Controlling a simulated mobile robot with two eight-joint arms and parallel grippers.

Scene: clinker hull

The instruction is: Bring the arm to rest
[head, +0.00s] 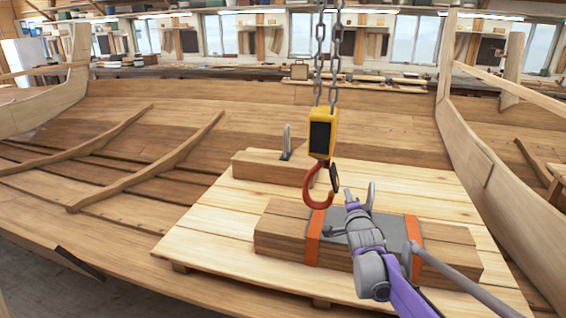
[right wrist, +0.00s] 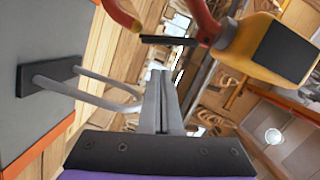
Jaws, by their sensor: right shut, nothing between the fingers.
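My right gripper (head: 349,195) reaches in from the lower right over the strapped timber bundle. In the right wrist view my fingers (right wrist: 161,100) are shut together with nothing between them. A metal U-shaped handle (right wrist: 85,88) on the bundle's grey plate (right wrist: 40,75) stands beside my fingers; in the head view the handle (head: 371,196) is just right of the fingertips. The orange hook (head: 311,190) hangs under a yellow block (head: 322,132) just left of my gripper. Hook and handle look apart. My left gripper is not in view.
The timber bundle (head: 280,232) with orange straps (head: 315,238) lies on a pale plank platform (head: 215,215). A smaller block (head: 260,165) with an upright metal loop (head: 287,143) lies behind. A chain (head: 319,60) hangs from above. Curved hull planking (head: 485,170) rises at the right.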

